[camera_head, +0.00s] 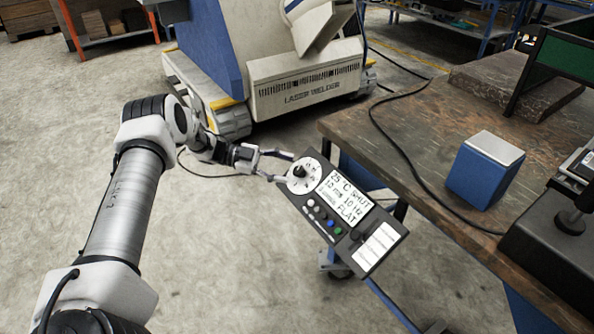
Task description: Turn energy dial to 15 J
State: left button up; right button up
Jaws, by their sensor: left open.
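A dark control panel (350,237) stands tilted in the middle of the head view, beside the workbench. Its round white dial (311,182) with a black knob (299,171) sits at its upper left. Next to the dial is a white display (345,199) with text including "25", "10 ms", "10 Hz" and "FLAT". Small coloured buttons (323,217) lie below it. My left gripper (283,167) is open at the dial's left edge, its fingertips close to the knob on either side. I cannot tell whether they touch it. The dial's setting is too small to read. My right gripper is not in view.
A wooden workbench (420,130) is at the right, with a blue box (485,172) and a dark device on it. A black cable crosses the bench. A laser welder (300,88) stands behind. The grey floor at left is clear.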

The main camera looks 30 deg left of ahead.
pick_arm(q)
jog(key=v, duration=0.7)
jog(key=shift+a, duration=0.1)
